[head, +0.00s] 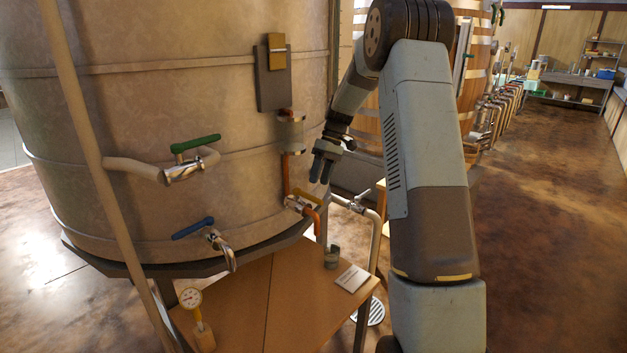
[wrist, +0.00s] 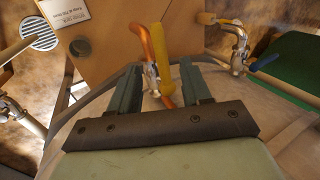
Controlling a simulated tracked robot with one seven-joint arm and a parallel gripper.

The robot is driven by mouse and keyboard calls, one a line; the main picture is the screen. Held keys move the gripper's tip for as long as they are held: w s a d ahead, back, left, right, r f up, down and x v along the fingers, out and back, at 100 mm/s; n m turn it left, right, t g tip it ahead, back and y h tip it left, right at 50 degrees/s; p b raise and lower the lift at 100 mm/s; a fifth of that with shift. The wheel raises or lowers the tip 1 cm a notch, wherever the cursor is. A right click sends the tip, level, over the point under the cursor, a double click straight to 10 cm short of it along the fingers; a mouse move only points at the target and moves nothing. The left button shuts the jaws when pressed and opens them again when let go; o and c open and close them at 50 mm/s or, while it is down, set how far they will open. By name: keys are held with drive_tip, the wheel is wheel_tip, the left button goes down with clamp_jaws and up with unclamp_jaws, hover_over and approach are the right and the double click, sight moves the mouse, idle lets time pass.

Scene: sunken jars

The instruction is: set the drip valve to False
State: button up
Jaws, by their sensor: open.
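A valve with a yellow lever (head: 308,198) sits on the copper pipe low on the right side of the big tank (head: 230,90); no readable label confirms it as the drip valve. In the wrist view its yellow lever (wrist: 162,58) points up the picture, beside an orange pipe (wrist: 148,45). My gripper (head: 322,174) hangs just above and right of the valve in the head view. In the wrist view my open gripper (wrist: 159,68) has the lever between its fingers in the picture. I cannot tell whether either finger touches it.
Valves with a green lever (head: 195,143) and a blue lever (head: 193,228) are on the tank's left. Another metal valve (head: 357,202) stands close on the right.

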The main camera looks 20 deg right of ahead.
sight(314, 198)
drive_tip(key=shift+x, duration=3.8)
drive_tip(key=shift+c, duration=0.3)
